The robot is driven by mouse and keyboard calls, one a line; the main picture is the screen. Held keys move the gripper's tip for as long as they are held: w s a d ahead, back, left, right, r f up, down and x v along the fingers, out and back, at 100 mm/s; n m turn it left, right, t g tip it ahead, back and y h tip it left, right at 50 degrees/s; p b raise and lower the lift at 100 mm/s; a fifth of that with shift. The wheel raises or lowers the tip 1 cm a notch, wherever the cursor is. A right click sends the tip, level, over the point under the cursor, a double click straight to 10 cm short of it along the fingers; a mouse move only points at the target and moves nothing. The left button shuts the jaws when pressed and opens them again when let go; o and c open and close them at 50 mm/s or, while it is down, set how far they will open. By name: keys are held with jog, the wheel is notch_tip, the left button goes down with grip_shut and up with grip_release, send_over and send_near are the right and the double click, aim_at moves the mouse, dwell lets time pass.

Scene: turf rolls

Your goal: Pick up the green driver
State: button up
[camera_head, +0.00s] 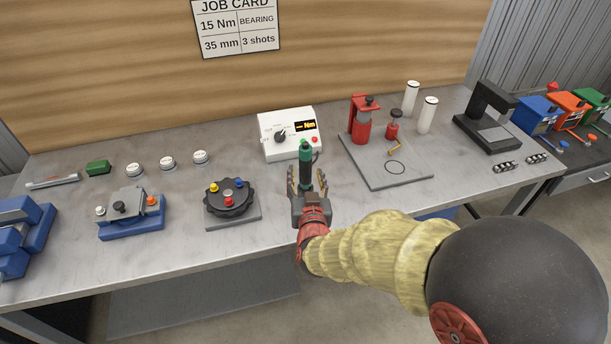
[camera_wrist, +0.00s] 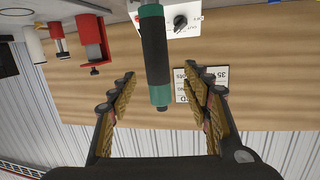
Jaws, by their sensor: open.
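The green driver (camera_head: 305,155) stands upright, a dark cylinder with green bands, just in front of the white torque meter box (camera_head: 274,145). My gripper (camera_head: 307,178) is at the driver's lower part, with a finger on each side of it. In the wrist view the driver (camera_wrist: 154,55) hangs down from the top edge, and its green-banded end reaches between the open fingers of my gripper (camera_wrist: 160,97). Gaps show between the driver and both fingers there. What holds the driver up is hidden in both views.
A round black fixture (camera_head: 229,200) with coloured knobs stands to the left. A grey plate (camera_head: 412,173) with a red press (camera_head: 361,122) lies to the right. A job card (camera_head: 237,26) hangs on the wooden back wall. The bench's front edge runs below my gripper.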

aim_at(306, 171)
jog(key=shift+s+a+f+t+h, duration=0.1)
jog(key=shift+a+f+t+h, duration=0.1)
jog(key=shift+f, duration=0.35)
jog(key=shift+s+a+f+t+h, duration=0.1)
jog(key=shift+f+t, duration=0.1)
jog(key=shift+f, duration=0.3)
jog(key=shift+s+f+t, duration=0.3)
jog(key=shift+f+t, duration=0.1)
jog(key=shift+f, duration=0.05)
jog(key=shift+w, duration=0.1)
jog(key=w+b, duration=0.1)
jog(key=w, duration=0.2)
jog(key=w+b, duration=0.1)
jog(key=w, duration=0.3)
jog(key=shift+w+d+r, duration=0.15)
jog(key=shift+w+d, duration=0.05)
jog(key=shift+w, duration=0.05)
jog(key=shift+c, duration=1.1)
grip_shut()
jog(key=shift+r, duration=0.1)
